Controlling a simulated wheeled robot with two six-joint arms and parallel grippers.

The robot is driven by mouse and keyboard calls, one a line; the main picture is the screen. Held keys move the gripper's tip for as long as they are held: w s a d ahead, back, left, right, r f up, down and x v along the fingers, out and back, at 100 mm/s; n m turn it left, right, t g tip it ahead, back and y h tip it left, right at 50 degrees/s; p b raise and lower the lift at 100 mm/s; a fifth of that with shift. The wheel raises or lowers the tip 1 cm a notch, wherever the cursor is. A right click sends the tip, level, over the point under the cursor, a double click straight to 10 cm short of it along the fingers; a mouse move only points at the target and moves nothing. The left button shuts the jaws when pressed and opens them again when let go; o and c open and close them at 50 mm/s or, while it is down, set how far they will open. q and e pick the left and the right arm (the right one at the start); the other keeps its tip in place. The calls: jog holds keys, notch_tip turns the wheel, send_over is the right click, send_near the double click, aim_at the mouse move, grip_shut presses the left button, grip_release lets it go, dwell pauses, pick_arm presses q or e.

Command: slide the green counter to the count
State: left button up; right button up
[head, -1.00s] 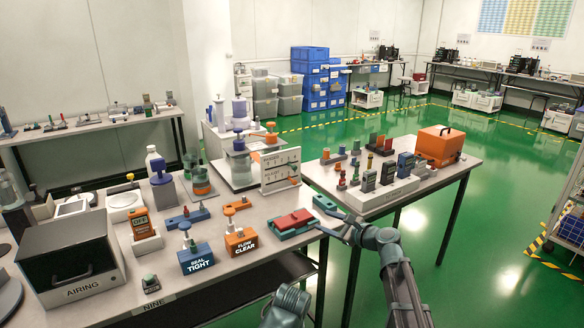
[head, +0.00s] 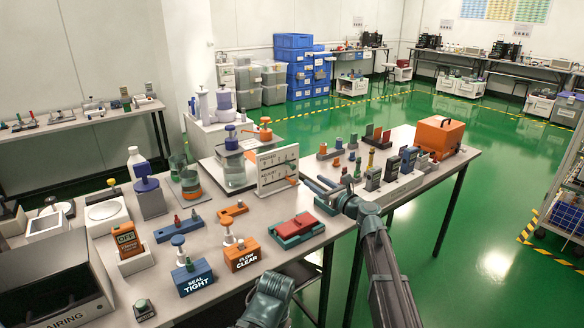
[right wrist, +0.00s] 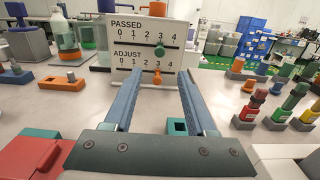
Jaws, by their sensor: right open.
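A white board (head: 278,170) with two scales, PASSED above ADJUST, stands upright on the bench. In the right wrist view the board (right wrist: 108,50) fills the upper middle. The green counter (right wrist: 162,47) sits on the PASSED row, near the 3. An orange knob (right wrist: 157,77) sits on the ADJUST row, also near 3. My right gripper (head: 318,187) is open and points at the board from its right side. In the right wrist view its fingers (right wrist: 159,80) are spread, with the orange knob seen between them. Nothing is held.
A red and teal block (head: 295,230) lies in front of the board. Orange FLOW CLEAR (head: 242,255) and blue SEAL TIGHT (head: 193,278) blocks stand nearer the front. Handheld testers (head: 373,178) stand on the right bench. A glass jar (head: 238,172) stands behind the board.

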aim_at(294, 168)
jog(key=x, duration=1.3)
grip_shut()
jog(key=shift+a, duration=0.1)
dwell(1.0)
